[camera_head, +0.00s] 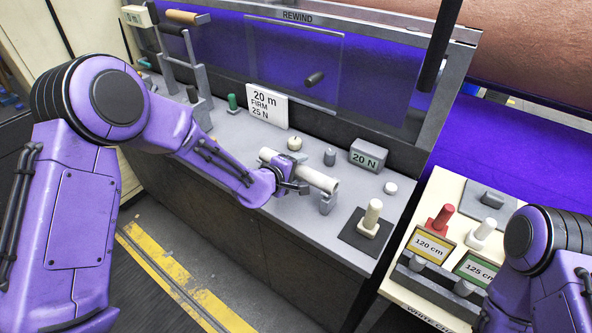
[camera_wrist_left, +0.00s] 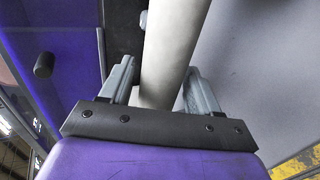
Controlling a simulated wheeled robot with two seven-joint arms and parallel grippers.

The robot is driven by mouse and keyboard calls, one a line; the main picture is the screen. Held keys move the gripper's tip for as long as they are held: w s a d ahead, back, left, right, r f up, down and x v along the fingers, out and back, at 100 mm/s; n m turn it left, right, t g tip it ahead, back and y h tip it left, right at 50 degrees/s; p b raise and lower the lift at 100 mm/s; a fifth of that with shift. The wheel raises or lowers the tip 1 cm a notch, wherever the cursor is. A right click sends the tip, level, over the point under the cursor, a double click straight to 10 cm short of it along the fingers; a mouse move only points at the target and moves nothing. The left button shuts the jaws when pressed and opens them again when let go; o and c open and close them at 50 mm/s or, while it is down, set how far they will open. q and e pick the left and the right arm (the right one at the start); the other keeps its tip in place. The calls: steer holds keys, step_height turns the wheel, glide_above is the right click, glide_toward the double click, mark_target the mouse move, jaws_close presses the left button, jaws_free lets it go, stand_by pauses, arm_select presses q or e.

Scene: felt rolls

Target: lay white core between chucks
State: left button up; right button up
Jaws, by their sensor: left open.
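The white core (camera_head: 322,180) lies lengthwise along the grey bench, with its right end at a grey chuck bracket (camera_head: 328,202). Its left end shows near the left gripper's far side, and the chuck there is mostly hidden by my gripper. My left gripper (camera_head: 291,180) is at the core's middle. In the left wrist view my open gripper (camera_wrist_left: 160,85) has one finger on each side of the white core (camera_wrist_left: 170,50), with gaps beside it. My right arm shows at the lower right, but its gripper is out of view.
A card reading 20 m, FIRM, 25 N (camera_head: 267,104) and a 20 N display (camera_head: 368,156) stand behind the core. A beige handle on a dark plate (camera_head: 371,219) stands to the right. A side panel holds red (camera_head: 440,218) and white (camera_head: 483,232) levers.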

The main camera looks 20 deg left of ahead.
arm_select(q)
jaws_close()
steer(key=shift+r+p, duration=0.95)
steer(key=shift+r, duration=0.05)
stand_by(0.5)
steer(key=shift+r+p, duration=0.7)
steer(key=shift+r, duration=0.05)
steer(key=shift+r+p, duration=1.7)
steer(key=shift+r, duration=0.1)
